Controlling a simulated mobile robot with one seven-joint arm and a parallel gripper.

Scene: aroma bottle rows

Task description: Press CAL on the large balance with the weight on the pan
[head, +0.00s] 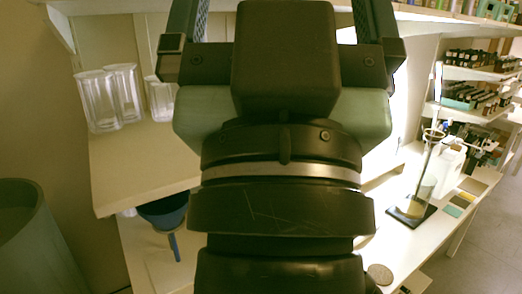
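My gripper (285,55) fills the upper middle of the head view, seen from behind over the dark wrist. Its two finger linkages stand apart at the left and right, but the fingertips are cut off by the top edge. I cannot see whether anything is between them. I cannot make out the large balance, its CAL key, its pan or the weight. My arm hides the middle of the scene. A white boxy object (447,158) stands on the right bench, too small and partly covered to identify.
Clear glass vessels (122,92) stand on the left shelf (130,165). A tall glass cylinder (425,175) on a dark base stands on the right bench (400,240). Bottle rows (475,97) fill the right shelves. A grey-green bin (22,240) is at lower left. Floor (490,240) shows clear at right.

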